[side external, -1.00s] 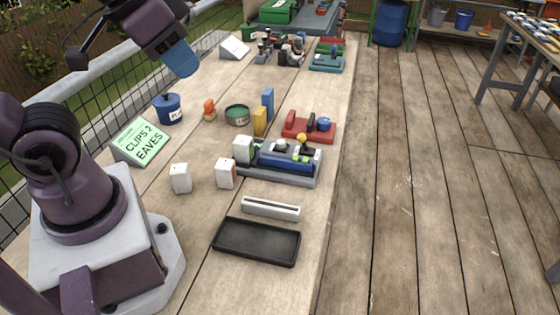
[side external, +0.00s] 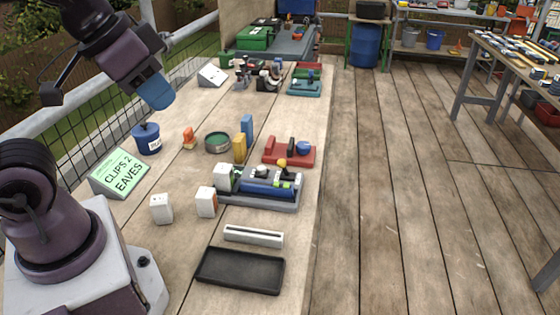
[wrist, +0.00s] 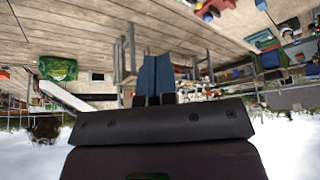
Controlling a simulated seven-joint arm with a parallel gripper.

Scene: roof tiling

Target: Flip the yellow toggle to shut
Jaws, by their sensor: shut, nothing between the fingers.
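The yellow toggle (side external: 282,162) is a small yellow knob at the back of a grey fixture (side external: 292,205) on the bench in the side external view. A blue cylinder and small green parts lie on the fixture just in front of it. The toggle's exact tilt is too small to tell. My gripper (side external: 158,100) has blue fingers, shut and empty, raised at the left above the bench, well apart from the toggle. The fingers also show together in the wrist view (wrist: 155,72), where I cannot make out the toggle.
A white block (side external: 223,178) stands at the fixture's left end. A red fixture (side external: 275,156), yellow block (side external: 239,148) and blue block (side external: 247,126) stand behind it. A blue pot (side external: 148,143) is below my gripper. A black tray (side external: 240,271) lies in front.

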